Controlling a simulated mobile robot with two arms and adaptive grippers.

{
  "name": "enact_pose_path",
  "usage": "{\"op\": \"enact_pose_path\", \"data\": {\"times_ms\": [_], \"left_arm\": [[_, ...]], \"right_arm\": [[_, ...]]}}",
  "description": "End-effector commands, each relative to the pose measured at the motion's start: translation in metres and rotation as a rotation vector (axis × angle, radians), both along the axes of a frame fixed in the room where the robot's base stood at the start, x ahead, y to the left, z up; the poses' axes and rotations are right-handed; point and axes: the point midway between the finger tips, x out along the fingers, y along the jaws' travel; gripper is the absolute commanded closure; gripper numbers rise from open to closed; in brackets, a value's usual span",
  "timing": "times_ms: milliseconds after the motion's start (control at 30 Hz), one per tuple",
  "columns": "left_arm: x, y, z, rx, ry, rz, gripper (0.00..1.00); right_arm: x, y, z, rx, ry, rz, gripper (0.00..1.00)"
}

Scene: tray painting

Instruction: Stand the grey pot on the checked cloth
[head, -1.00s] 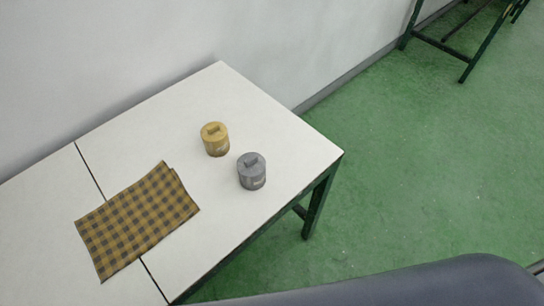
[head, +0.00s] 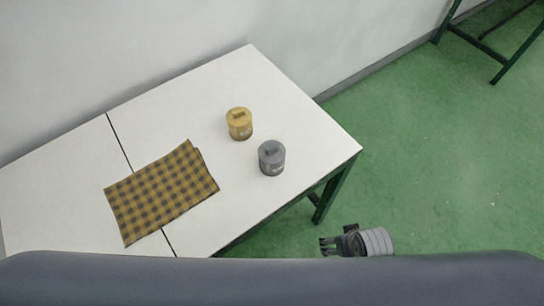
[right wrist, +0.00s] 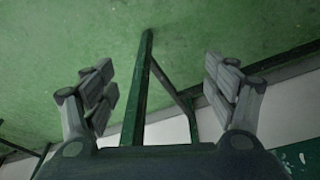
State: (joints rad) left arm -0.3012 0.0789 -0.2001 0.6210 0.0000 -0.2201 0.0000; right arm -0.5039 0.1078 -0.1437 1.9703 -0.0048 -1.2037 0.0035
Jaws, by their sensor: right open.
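The grey pot (head: 272,159) stands upright on the white table, near its front right edge, with a lid that has a block-shaped knob. The checked cloth (head: 160,194), yellow-brown and dark, lies flat on the table to the left of the pot, with nothing on it. My right gripper (head: 325,246) is off the table's front edge, below and right of the pot, apart from it. In the right wrist view its fingers (right wrist: 160,88) are spread wide with nothing between them. My left gripper does not show.
A yellow pot (head: 239,124) stands just behind and left of the grey pot. The white table (head: 75,165) has a seam left of centre and a wall along its back. A green table leg (right wrist: 142,90) shows in the right wrist view. Green floor (head: 440,180) is clear at right.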

Motion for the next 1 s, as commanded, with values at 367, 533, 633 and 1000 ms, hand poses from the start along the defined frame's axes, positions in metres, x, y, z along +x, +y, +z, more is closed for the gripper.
{"op": "enact_pose_path", "data": {"times_ms": [367,533,633,1000], "left_arm": [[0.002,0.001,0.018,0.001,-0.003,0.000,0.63],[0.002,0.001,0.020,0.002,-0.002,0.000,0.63],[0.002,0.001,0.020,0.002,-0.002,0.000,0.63],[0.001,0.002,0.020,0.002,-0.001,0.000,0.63]], "right_arm": [[0.032,0.010,0.127,-0.042,-0.255,-0.134,0.21],[0.063,0.032,0.142,-0.045,-0.459,-0.188,0.21],[0.079,0.058,0.150,-0.020,-0.588,-0.181,0.21],[0.097,0.174,0.180,0.163,-0.890,-0.019,0.21]]}}
